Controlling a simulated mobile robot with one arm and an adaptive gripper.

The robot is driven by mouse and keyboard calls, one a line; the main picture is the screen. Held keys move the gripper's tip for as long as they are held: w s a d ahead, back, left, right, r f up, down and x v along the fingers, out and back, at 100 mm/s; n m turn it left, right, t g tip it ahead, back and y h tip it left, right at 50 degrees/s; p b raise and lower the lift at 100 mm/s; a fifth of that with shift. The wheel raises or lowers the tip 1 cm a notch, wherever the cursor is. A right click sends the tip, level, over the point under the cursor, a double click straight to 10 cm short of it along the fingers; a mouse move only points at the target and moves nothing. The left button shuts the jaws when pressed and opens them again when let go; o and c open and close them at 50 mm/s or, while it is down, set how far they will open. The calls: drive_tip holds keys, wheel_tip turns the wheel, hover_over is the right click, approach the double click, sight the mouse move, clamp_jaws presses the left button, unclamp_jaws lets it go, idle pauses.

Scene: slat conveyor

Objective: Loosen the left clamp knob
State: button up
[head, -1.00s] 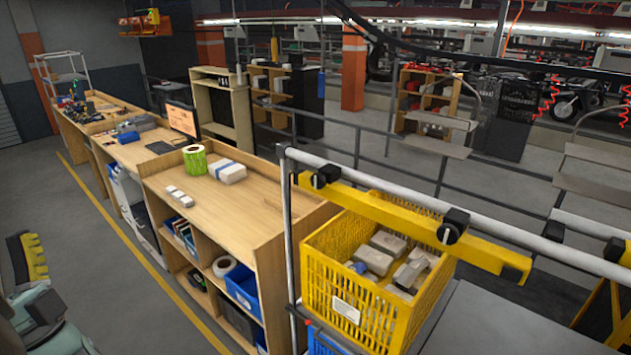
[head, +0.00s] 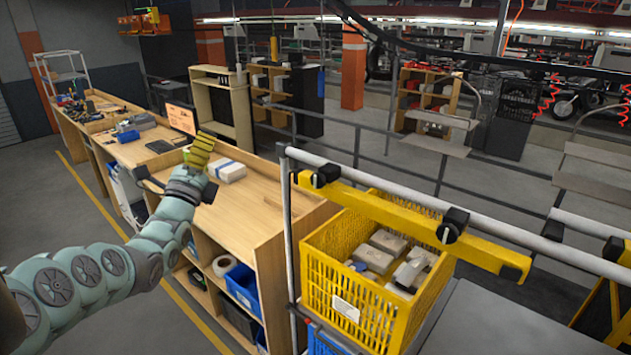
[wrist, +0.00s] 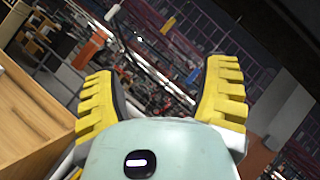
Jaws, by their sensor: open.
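The left clamp knob (head: 319,181) is black and sits at the left end of a yellow bar (head: 385,212) on a grey rail. A second black knob (head: 452,226) sits further right on the same bar. My gripper (head: 201,150) is in the air over the wooden bench, left of the left knob and well apart from it. In the wrist view my gripper (wrist: 160,95) shows two yellow ridged fingers spread wide with nothing between them. No knob can be made out in the wrist view.
A yellow crate (head: 330,290) holding several grey parts is below the bar. The grey rail (head: 400,195) runs across the right side. The wooden bench (head: 255,215) carries a white package (head: 227,171). The air between my gripper and the left knob looks clear.

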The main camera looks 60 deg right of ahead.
drive_tip(key=s+d+f+m+g+y, duration=0.1)
drive_tip(key=s+d+f+m+g, duration=0.25)
drive_tip(key=s+m+g, duration=0.3)
drive_tip(key=m+g+y, duration=0.4)
drive_tip(key=m+g, duration=0.1)
drive_tip(key=m, duration=0.2)
approach(316, 182)
drive_tip(key=shift+t+h, duration=0.3)
drive_tip(key=shift+t, duration=0.05)
drive_tip(key=d+b, duration=0.1)
drive_tip(key=b, duration=0.2)
drive_tip(key=d+b, duration=0.2)
drive_tip(key=b, duration=0.1)
drive_tip(key=d+f+b, duration=0.1)
drive_tip(key=b, duration=0.2)
drive_tip(key=shift+s+d+f+b, duration=0.1)
drive_tip(key=shift+s+d+b, duration=0.2)
drive_tip(key=shift+s+b, duration=0.1)
drive_tip(key=d+b, duration=0.2)
drive_tip(key=b, duration=0.1)
drive_tip(key=shift+s+d+r, duration=0.25)
drive_tip(key=shift+d+r, duration=0.2)
drive_tip(key=shift+d, duration=1)
